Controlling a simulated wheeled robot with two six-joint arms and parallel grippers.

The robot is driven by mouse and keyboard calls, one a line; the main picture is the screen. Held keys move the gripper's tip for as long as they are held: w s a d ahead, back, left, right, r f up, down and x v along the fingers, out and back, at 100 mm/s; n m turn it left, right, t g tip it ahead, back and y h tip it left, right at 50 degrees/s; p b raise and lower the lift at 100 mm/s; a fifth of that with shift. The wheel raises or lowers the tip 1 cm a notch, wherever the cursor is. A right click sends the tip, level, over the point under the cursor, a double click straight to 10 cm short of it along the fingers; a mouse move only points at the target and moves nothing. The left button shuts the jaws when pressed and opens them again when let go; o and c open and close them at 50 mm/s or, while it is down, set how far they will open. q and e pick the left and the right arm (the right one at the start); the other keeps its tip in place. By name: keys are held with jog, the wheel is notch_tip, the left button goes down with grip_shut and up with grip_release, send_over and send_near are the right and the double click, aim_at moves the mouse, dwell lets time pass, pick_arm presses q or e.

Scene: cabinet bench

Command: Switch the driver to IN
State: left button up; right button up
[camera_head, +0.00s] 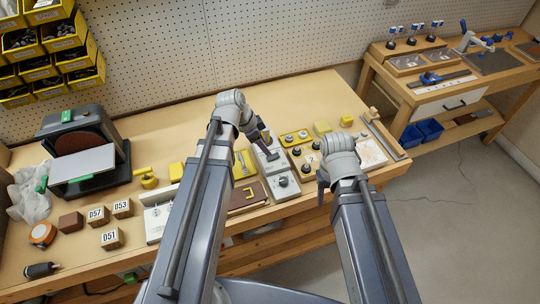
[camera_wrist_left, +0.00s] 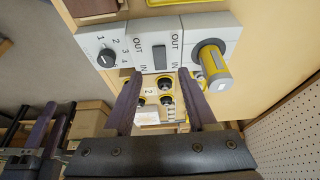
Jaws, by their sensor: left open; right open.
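A white control panel (camera_head: 277,188) lies on the bench. My right gripper (camera_head: 322,190) is open, right of the panel.
A brown book-like item (camera_head: 248,197) lies to the left, with numbered blocks (camera_head: 97,214) and a sander-like machine (camera_head: 85,150) farther left. A tray with a sheet (camera_head: 371,152) is at the right edge.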

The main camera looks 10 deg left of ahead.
aim_at(273, 156)
pick_arm(q)
jog(key=b+x, duration=0.5)
jog(key=x, duration=0.1)
jog(key=shift+f, duration=0.15)
jog(key=shift+c, duration=0.4)
grip_shut()
